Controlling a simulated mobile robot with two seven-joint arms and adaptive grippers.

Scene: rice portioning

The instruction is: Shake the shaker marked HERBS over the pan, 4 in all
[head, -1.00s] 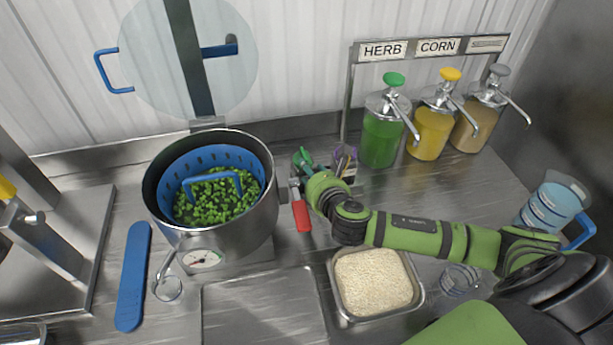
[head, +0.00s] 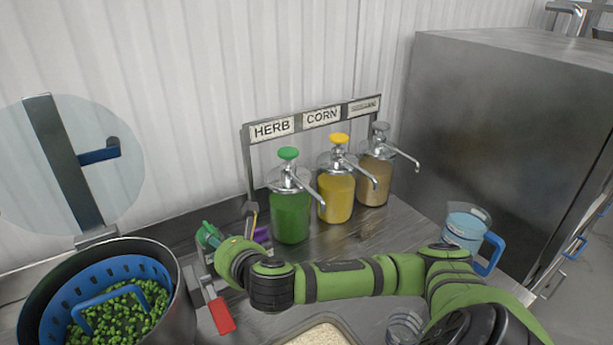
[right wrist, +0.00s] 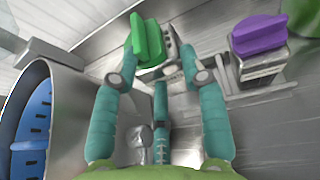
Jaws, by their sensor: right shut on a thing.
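My right gripper (head: 212,243) is low over the counter, between the pot and the green pump bottle. In the right wrist view its teal fingers (right wrist: 160,75) are closed on a small metal shaker with a green top (right wrist: 147,40), which appears tilted. The green top also shows in the head view (head: 207,234). No HERBS mark is readable on it. A purple-topped shaker (right wrist: 259,35) stands to its right in a rack. A steel pan (head: 330,314) of rice is cut off at the bottom of the head view. My left gripper is not in view.
A steel pot (head: 181,300) with a blue basket of peas stands at left. Green (head: 290,215), yellow (head: 336,197) and tan (head: 375,180) pump bottles stand under a sign rack (head: 315,118). A red handle (head: 221,316) and a blue-handled jug (head: 464,228) flank my forearm.

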